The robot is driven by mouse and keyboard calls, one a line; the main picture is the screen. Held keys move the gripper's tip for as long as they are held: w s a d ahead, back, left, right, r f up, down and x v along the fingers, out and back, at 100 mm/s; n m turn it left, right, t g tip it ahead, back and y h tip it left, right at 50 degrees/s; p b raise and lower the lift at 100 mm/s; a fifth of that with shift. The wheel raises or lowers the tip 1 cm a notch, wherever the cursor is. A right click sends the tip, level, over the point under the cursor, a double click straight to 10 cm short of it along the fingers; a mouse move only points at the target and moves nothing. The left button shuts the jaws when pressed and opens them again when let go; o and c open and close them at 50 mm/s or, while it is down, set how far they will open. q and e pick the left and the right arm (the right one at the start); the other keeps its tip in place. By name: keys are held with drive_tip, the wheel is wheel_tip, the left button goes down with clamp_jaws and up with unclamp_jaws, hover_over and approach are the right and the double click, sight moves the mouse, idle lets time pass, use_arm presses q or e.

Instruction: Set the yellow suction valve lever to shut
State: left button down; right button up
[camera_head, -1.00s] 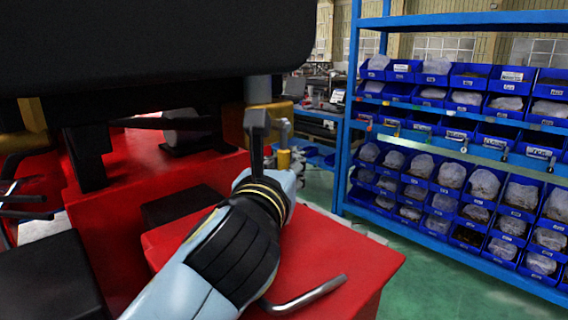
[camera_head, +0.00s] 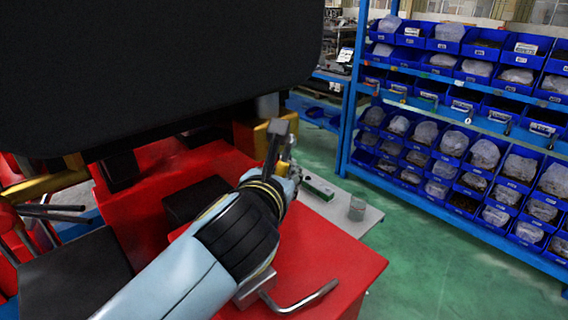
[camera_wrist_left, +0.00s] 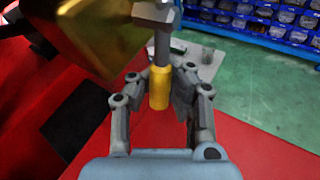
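The yellow lever sleeve (camera_wrist_left: 160,88) hangs from a grey stem (camera_wrist_left: 162,45) in the left wrist view. My left gripper (camera_wrist_left: 162,92) has one finger on each side of it. The pads are close to the sleeve, but I cannot tell whether both press on it. In the head view my left gripper (camera_head: 286,172) is at the lower end of a grey lever arm (camera_head: 276,142), and its fingers are mostly hidden by the wrist. My right gripper is not in view.
A large black body (camera_head: 160,70) hangs over the upper left. A red base (camera_head: 325,265) with a bent metal rod (camera_head: 305,298) lies below my arm. A blue rack (camera_head: 352,95) of bins stands at the right. Green floor (camera_head: 420,260) is clear between.

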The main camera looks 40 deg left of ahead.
use_arm(q)
drive_tip(key=shift+f, duration=0.1)
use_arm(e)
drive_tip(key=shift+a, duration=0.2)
use_arm(q)
drive_tip(key=c, duration=1.8)
unclamp_jaws()
drive_tip(key=shift+s, duration=0.1)
drive_tip(key=shift+c, duration=0.2)
drive_tip(key=shift+o, duration=1.2)
drive_tip(key=shift+s+d, duration=0.2)
drive_tip(key=o, duration=0.4)
drive_tip(key=shift+s+d+r, duration=0.1)
drive_tip(key=shift+r, duration=0.15)
drive_tip(key=shift+w, duration=0.2)
drive_tip(key=shift+f, duration=0.1)
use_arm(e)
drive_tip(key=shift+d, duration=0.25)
